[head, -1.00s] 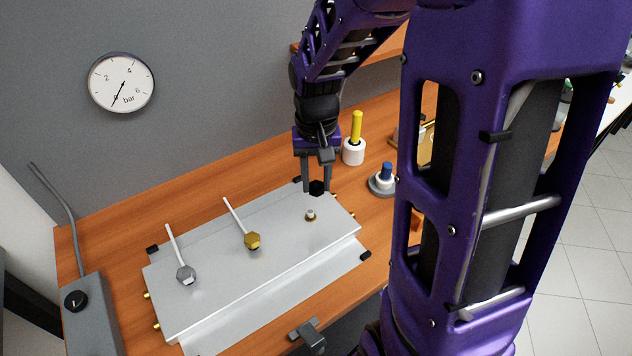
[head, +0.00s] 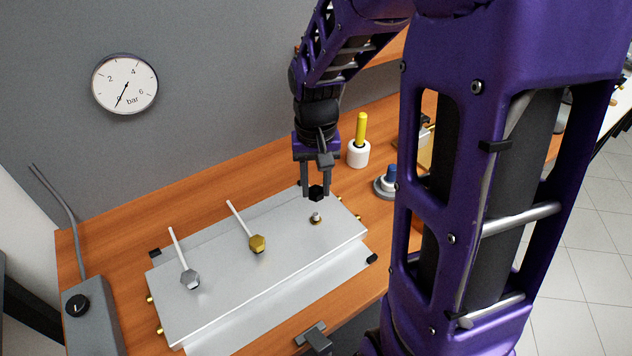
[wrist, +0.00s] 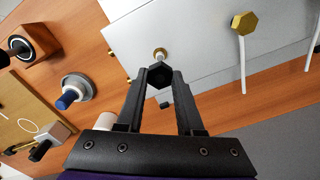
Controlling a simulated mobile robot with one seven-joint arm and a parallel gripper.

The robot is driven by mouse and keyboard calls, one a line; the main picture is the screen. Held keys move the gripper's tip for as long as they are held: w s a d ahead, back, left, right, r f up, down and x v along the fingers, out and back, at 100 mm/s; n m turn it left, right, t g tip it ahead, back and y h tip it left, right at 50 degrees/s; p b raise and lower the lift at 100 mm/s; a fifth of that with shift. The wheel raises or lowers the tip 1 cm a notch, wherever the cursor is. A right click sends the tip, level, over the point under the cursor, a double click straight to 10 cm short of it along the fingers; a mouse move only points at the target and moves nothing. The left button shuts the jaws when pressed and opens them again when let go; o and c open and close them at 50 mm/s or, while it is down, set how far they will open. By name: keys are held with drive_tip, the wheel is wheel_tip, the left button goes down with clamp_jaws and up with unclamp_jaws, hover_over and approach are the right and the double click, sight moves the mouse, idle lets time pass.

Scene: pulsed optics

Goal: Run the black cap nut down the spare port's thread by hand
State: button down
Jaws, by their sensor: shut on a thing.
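My gripper (head: 316,193) is shut on the black cap nut (head: 316,194), a small black hex piece held between the fingertips. The nut also shows in the wrist view (wrist: 160,75). The spare port (head: 316,218) is a short pale threaded stub with a brass-coloured base on the silver plate's right part. In the head view the nut is just above and behind the port, apart from it. In the wrist view the port's tip (wrist: 160,53) shows just beyond the nut, whose body hides part of the view there.
The silver block (head: 220,290) also bears a brass hex nut (head: 257,243) and a grey one (head: 190,279), each with a white tube. A white pot with a yellow stick (head: 358,153) and a blue-topped piece (head: 391,176) stand behind right. A gauge (head: 124,84) reads near zero.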

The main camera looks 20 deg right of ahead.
drive_tip(key=shift+f+b, duration=1.35)
drive_tip(key=shift+f, duration=0.75)
drive_tip(key=n+p, duration=0.1)
drive_tip(key=n, duration=0.4)
drive_tip(key=shift+n+p, duration=0.35)
drive_tip(key=shift+n, duration=0.05)
drive_tip(key=n+p, duration=0.1)
drive_tip(key=n, duration=0.2)
drive_tip(key=n+p, duration=0.1)
drive_tip(key=n, duration=0.2)
drive_tip(key=shift+r+p, duration=0.15)
drive_tip(key=shift+p, duration=0.2)
drive_tip(key=shift+f+n, duration=0.2)
drive_tip(key=shift+n, duration=0.8)
drive_tip(key=shift+f+b, duration=0.6)
drive_tip(key=shift+f, duration=0.2)
